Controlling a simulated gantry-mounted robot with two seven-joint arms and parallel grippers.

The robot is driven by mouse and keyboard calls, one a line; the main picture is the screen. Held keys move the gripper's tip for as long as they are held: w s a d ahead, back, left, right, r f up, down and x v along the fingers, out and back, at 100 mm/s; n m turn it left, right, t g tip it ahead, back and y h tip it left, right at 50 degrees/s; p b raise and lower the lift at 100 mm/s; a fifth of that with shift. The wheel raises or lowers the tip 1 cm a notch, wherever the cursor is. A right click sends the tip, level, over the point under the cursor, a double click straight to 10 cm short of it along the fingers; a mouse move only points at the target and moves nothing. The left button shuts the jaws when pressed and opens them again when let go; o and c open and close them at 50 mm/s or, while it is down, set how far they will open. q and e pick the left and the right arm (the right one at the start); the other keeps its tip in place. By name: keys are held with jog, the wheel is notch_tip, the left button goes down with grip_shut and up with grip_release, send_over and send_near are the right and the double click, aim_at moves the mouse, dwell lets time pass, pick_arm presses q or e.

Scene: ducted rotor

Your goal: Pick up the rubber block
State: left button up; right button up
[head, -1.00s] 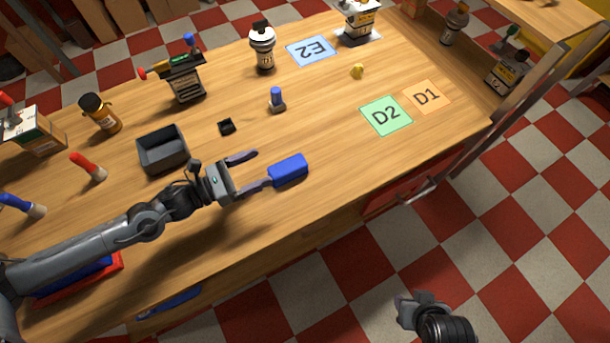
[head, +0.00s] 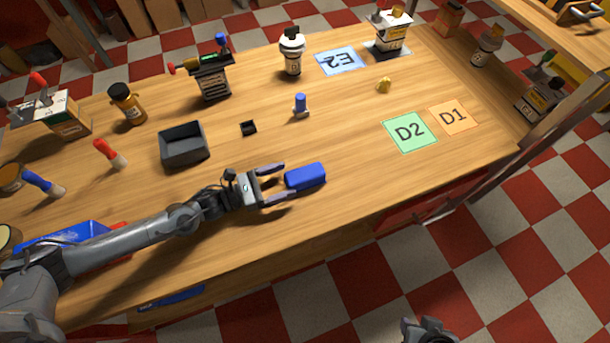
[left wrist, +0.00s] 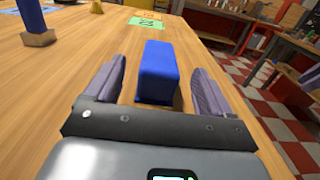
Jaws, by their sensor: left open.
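The rubber block is a blue rectangular block (head: 306,177) lying on the wooden table near its front edge. It also shows in the left wrist view (left wrist: 158,72), lengthwise between the two fingers. My left gripper (head: 280,184) is open, its fingertips at the near end of the block. In the left wrist view my left gripper (left wrist: 160,82) has a finger on each side of the block, with a gap on both sides. My right gripper (head: 430,328) is only partly in view at the bottom edge, over the floor, and its fingers are not clear.
A dark tray (head: 184,155), a small black piece (head: 248,128) and a blue-topped peg (head: 301,106) stand behind the left gripper. Flat mats D2 (head: 410,132) and D1 (head: 453,117) lie to the right. The table between block and D2 is clear.

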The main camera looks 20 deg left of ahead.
aim_at(299, 175)
pick_arm(q)
jog(key=x, duration=0.5)
jog(key=shift+w+d, duration=0.25)
jog(key=shift+d, duration=0.05)
jog(key=shift+c, duration=0.2)
jog(key=c, duration=1.1)
